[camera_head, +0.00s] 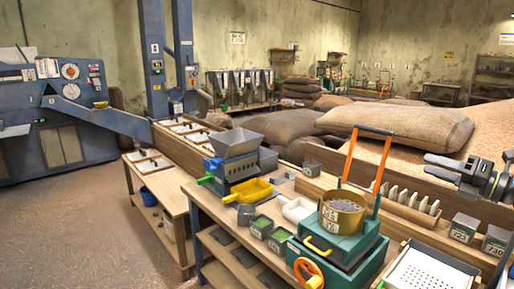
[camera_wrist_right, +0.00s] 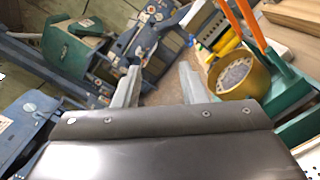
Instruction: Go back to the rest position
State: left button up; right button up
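My right gripper (camera_head: 430,166) is at the right side of the head view, above the back of the workbench, with its fingers pointing left. In the right wrist view its two pale fingers (camera_wrist_right: 158,78) stand apart with nothing between them, so it is open and empty. The brass pot (camera_head: 343,214) sits on the green machine (camera_head: 335,250) with the orange upright handle, left of and in front of the gripper, apart from it. The pot also shows in the wrist view (camera_wrist_right: 240,74), right of the fingers. My left gripper is not in view.
The workbench (camera_head: 228,238) holds a grey hopper (camera_head: 236,143), a yellow scoop (camera_head: 250,190), small green-filled boxes and a perforated white tray (camera_head: 421,274). A wooden rack with white pieces (camera_head: 411,201) stands near the gripper. Sacks and a grain heap lie behind. Floor at left is clear.

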notch_tip(320, 180, down, 12)
jog(key=a+m+t+h, duration=0.3)
jog(key=m+t+h, duration=0.3)
jog(key=m, duration=0.6)
jog(key=s+f+m+g+h, duration=0.6)
jog(key=s+f+m+h, duration=0.5)
jog(key=f+m, duration=0.55)
jog(key=s+a+f+m+g+y, duration=0.15)
jog(key=s+a+f+g, duration=0.25)
jog(key=s, duration=0.5)
jog(key=s+a+f+m+g+y, duration=0.1)
jog(key=s+a+f+m+g, duration=0.15)
jog(key=s+f, duration=0.45)
jog(key=s+a+f+m+g+y, duration=0.2)
jog(key=s+a+g, duration=0.2)
jog(key=s, duration=0.6)
notch_tip(320, 180, down, 25)
jog(key=d+g, duration=0.1)
jog(key=g, duration=0.1)
jog(key=s+a+f, duration=0.1)
jog(key=s+f, duration=1.5)
jog(key=shift+a+g, duration=0.15)
jog(key=shift+g, duration=0.3)
